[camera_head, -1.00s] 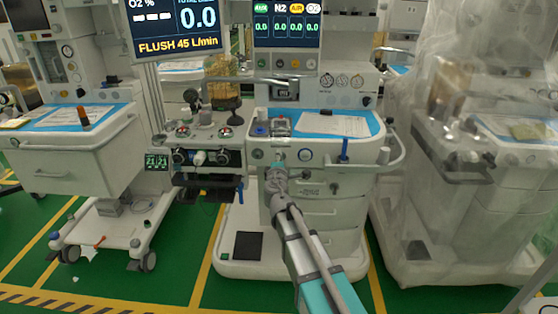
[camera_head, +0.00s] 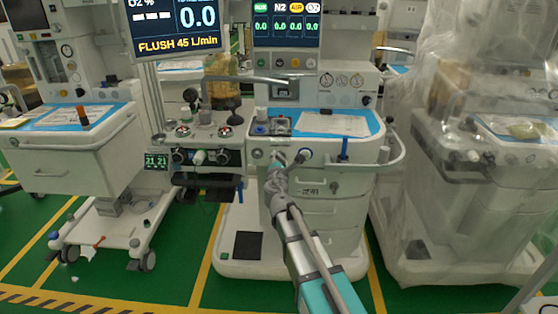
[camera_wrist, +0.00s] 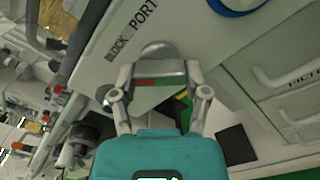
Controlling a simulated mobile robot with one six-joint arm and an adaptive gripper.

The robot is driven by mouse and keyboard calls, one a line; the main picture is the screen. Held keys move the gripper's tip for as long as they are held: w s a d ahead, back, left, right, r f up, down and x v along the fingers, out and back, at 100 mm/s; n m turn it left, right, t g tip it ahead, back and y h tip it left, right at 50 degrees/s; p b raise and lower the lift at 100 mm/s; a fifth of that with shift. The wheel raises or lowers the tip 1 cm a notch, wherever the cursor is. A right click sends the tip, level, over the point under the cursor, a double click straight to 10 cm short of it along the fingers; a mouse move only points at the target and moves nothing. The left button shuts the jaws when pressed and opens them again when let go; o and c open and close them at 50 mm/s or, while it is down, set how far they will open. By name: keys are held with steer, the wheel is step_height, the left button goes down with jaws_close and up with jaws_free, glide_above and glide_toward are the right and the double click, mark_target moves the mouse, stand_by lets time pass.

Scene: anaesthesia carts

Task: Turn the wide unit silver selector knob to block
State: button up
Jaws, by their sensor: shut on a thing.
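The silver selector knob (camera_wrist: 158,50) sits on the white front panel of the wide unit (camera_head: 330,165), the middle cart. In the wrist view the word BLOCK (camera_wrist: 121,46) is at the knob's upper left and PORT (camera_wrist: 143,16) is above it. My gripper (camera_wrist: 158,76) is shut on the knob, with one finger on each side. In the head view my gripper (camera_head: 278,168) reaches the panel below the worktop and largely hides the knob. The knob's exact pointing direction cannot be told.
Drawers (camera_head: 330,212) lie below. A narrower unit with gauges and knobs (camera_head: 205,155) stands to the left. A plastic-covered cart (camera_head: 465,180) stands to the right. Green floor shows between the carts.

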stand_by(0.3)
steer(key=o, duration=1.2)
steer(key=shift+c, duration=0.2)
steer(key=s, duration=1.2)
